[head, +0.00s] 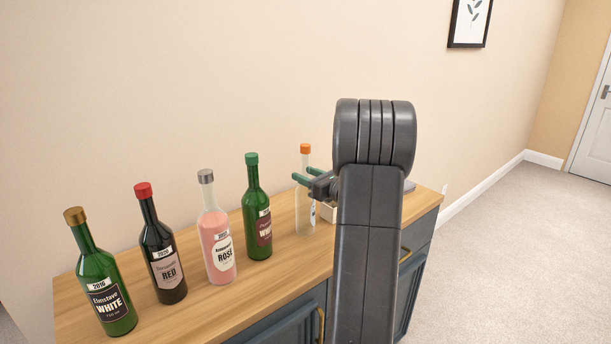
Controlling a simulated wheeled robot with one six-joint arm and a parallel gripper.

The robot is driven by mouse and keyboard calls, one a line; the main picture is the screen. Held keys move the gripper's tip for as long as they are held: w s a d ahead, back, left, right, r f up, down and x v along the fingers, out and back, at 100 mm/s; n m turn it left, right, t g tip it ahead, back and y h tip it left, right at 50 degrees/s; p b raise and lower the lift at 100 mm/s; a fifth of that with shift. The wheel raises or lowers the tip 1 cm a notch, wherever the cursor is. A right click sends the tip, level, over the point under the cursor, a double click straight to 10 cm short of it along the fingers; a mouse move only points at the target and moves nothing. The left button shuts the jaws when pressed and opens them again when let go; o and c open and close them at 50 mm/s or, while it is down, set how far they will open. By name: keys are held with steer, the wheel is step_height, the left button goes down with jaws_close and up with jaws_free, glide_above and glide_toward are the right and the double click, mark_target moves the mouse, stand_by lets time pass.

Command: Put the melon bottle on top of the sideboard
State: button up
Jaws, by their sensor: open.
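A clear bottle with an orange cap (305,195) stands upright on the wooden top of the sideboard (285,290), at the right end of a row of bottles. Its label is mostly turned away, so I cannot read whether it is the melon bottle; no other bottle in view shows a melon label. My gripper (304,176) is open at the height of this bottle's neck, with its green fingertips close to the neck. I cannot tell whether they touch it. My arm hides part of the sideboard right of the bottle.
Left of the clear bottle stand a green bottle with a green cap (257,220), a pink rosé (217,245), a dark red wine (164,260) and a green white-wine bottle (101,290). A small pale object (327,212) is partly hidden behind my arm. Carpet (530,240) is clear at right.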

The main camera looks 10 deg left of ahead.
steer(key=b+v, duration=0.2)
steer(key=v, duration=0.9)
steer(key=shift+d, duration=0.2)
stand_by(0.8)
